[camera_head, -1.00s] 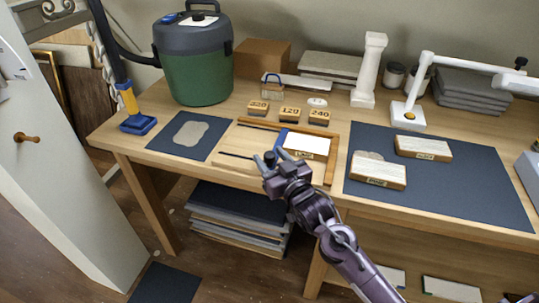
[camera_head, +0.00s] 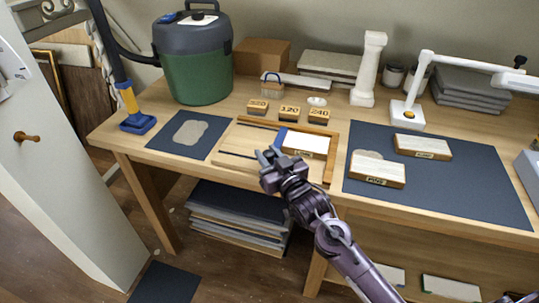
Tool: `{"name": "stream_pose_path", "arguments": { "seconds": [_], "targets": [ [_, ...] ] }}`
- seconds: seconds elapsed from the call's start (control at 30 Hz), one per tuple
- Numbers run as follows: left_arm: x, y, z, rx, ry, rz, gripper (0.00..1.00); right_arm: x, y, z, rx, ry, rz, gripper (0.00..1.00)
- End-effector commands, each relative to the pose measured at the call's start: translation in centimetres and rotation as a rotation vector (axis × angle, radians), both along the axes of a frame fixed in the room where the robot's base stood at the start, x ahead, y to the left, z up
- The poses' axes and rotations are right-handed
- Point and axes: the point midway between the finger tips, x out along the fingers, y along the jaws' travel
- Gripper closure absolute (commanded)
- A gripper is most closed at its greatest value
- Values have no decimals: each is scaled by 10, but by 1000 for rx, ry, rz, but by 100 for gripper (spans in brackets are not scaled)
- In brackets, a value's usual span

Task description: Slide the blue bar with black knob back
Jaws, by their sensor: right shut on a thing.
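The blue bar (camera_head: 281,137) stands in a shallow wooden frame (camera_head: 331,158) on the bench, at the left side of a pale block (camera_head: 306,143). Only part of the bar shows. My right gripper (camera_head: 267,157) reaches in from the lower right, over the frame's front part at the bar's near end. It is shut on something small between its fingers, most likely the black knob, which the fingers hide. My left gripper is out of view.
A dark mat with a pale patch (camera_head: 214,124) lies left of the frame. Numbered wooden blocks (camera_head: 289,113) stand behind it. A dark mat (camera_head: 477,193) with two labelled blocks lies to the right. The frame's left part is empty.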

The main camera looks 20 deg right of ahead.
Motion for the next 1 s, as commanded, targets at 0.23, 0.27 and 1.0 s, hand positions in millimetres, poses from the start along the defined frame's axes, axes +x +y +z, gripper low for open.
{"name": "stream_pose_path", "arguments": {
  "seconds": [0.23,0.27,1.0],
  "targets": [
    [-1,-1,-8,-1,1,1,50,34,50,0,10,-2,1,100],
    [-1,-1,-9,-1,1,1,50,40,57,0,9,-2,1,100],
    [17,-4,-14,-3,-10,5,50,79,119,2,0,-2,4,67]
  ]
}}
